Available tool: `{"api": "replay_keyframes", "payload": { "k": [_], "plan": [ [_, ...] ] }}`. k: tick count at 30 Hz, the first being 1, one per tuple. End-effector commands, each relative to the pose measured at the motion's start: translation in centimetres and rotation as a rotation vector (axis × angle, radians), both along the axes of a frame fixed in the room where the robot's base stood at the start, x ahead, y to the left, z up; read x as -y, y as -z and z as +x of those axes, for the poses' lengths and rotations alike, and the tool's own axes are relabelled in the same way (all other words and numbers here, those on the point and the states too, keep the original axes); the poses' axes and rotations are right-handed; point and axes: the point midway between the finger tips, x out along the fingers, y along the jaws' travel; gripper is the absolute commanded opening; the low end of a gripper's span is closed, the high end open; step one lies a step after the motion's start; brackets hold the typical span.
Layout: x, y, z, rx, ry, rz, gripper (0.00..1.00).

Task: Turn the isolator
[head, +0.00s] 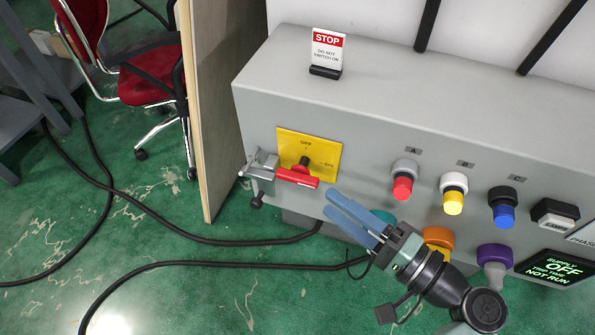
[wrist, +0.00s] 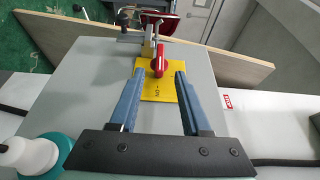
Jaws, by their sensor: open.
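The isolator is a red handle (head: 298,177) on a yellow plate (head: 322,150) at the left of the grey panel's front. The handle lies roughly level, and the plate has an OFF mark at top and what looks like ON at right. A grey metal piece (head: 262,165) sits by the handle's left end. In the wrist view the red handle (wrist: 159,62) is ahead, beyond the fingertips, with the yellow plate (wrist: 158,92) under it. My gripper (head: 328,204) is open and empty, just right of and below the handle, apart from it; its blue fingers also show in the wrist view (wrist: 160,74).
Red, yellow and blue buttons (head: 453,202) line the panel to the right. An orange knob (head: 438,239) and a purple knob (head: 493,254) are near my arm. A display (head: 556,268) reads SUPPLY OFF, NOT RUN. A STOP sign (head: 327,50) stands on top. A wooden board (head: 200,110) is at left.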

Motion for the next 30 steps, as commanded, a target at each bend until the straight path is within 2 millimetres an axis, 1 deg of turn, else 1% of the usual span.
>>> {"api": "replay_keyframes", "payload": {
  "k": [1, 6, 12, 18, 26, 30],
  "plan": [
    [-1.0, 0.2, 0.7, 0.001, -0.005, -0.002, 0.47],
    [-3.7, 0.1, 3.0, 0.002, -0.004, -0.003, 0.47],
    [-5.9, 0.1, 5.0, 0.002, -0.002, -0.003, 0.47],
    [-6.8, 0.0, 5.8, 0.002, 0.0, -0.003, 0.47],
    [-6.8, -0.1, 5.9, 0.002, 0.001, -0.003, 0.47],
    [-6.8, -0.1, 5.9, 0.002, 0.001, -0.003, 0.22]
  ]
}}
